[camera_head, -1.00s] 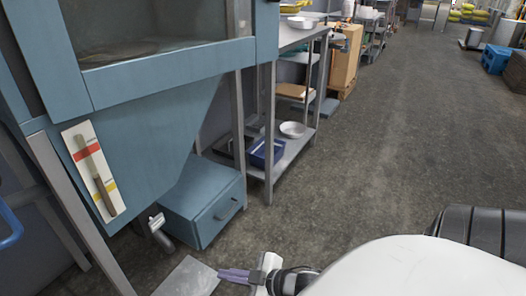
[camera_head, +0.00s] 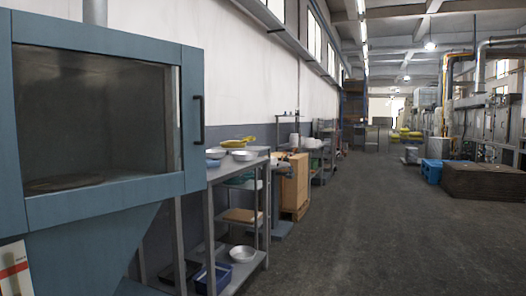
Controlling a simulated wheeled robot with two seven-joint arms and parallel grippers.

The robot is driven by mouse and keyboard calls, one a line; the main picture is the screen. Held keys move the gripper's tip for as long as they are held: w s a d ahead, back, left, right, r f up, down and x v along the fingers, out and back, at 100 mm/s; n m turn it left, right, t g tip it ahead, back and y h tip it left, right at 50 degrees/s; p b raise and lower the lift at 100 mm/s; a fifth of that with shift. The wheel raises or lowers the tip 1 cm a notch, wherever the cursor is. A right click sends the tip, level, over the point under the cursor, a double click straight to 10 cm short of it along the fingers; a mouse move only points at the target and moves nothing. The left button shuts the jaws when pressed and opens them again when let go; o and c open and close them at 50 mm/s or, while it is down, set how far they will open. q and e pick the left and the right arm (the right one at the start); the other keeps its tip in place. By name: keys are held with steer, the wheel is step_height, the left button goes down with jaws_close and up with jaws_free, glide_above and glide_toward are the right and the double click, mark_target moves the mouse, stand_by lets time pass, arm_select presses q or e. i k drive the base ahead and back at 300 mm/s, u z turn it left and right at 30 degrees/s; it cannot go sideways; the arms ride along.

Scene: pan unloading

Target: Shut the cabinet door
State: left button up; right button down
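The blue-grey cabinet (camera_head: 100,212) stands at the left of the head view, on a tapered lower body. A large window in its near side shows a dark interior with a round plate-like shape at the bottom. From this angle I cannot tell whether the cabinet door is open or shut. Neither of my grippers is in view.
A metal shelf rack (camera_head: 238,185) right of the cabinet holds bowls, a yellow pan (camera_head: 238,142) and a blue bin (camera_head: 214,277). The grey floor (camera_head: 380,230) is open to the right, with a blue crate (camera_head: 432,171) farther off.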

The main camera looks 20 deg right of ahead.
mark_target(20, 215)
steer(key=z, duration=0.5)
steer(key=i, duration=1.3)
steer(key=u, duration=0.65)
